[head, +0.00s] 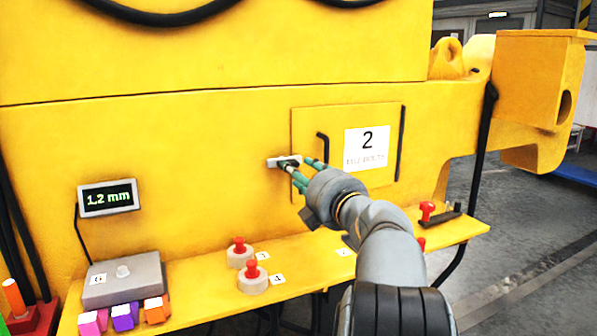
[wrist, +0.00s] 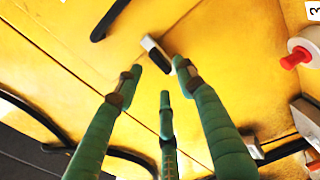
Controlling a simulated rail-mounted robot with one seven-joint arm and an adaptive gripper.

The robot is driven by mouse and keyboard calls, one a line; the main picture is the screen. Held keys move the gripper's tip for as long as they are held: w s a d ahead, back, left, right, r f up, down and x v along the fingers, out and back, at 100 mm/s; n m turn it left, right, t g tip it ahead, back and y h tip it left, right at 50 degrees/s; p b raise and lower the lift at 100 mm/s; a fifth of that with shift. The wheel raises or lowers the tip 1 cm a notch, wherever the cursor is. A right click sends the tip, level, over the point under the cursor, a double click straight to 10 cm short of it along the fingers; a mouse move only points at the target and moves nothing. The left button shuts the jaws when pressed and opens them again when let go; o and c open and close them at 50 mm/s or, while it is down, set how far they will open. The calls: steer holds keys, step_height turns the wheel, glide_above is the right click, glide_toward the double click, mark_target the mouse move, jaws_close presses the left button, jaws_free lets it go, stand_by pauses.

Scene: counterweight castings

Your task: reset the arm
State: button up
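My gripper (head: 298,165) reaches out to the yellow casting (head: 215,140), beside the left edge of the panel marked 2 (head: 344,185). Its green fingers stand apart with nothing seen between them, also in the wrist view (wrist: 161,76). A small pale latch (head: 273,162) sits at that panel edge, partly behind the fingertips. In the wrist view the latch (wrist: 152,48) lies just past the fingertips; I cannot tell whether they touch it. The panel looks closed, with a black handle (head: 325,146) on it.
A yellow shelf (head: 318,262) runs below, holding red-knobbed round weights (head: 252,280), a grey box (head: 122,281) and several coloured blocks (head: 125,316). A display (head: 108,198) reads 1.2 mm. A red-knobbed piece (head: 427,209) stands at the shelf's right. Open floor lies at right.

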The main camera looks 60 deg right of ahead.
mark_target(288, 161)
steer(key=x, duration=0.7)
steer(key=shift+w+d+r, duration=0.1)
steer(key=shift+w+d, duration=0.15)
steer(key=shift+s+m+p, duration=0.1)
steer(key=shift+m+p, duration=0.35)
steer(key=shift+m, duration=0.15)
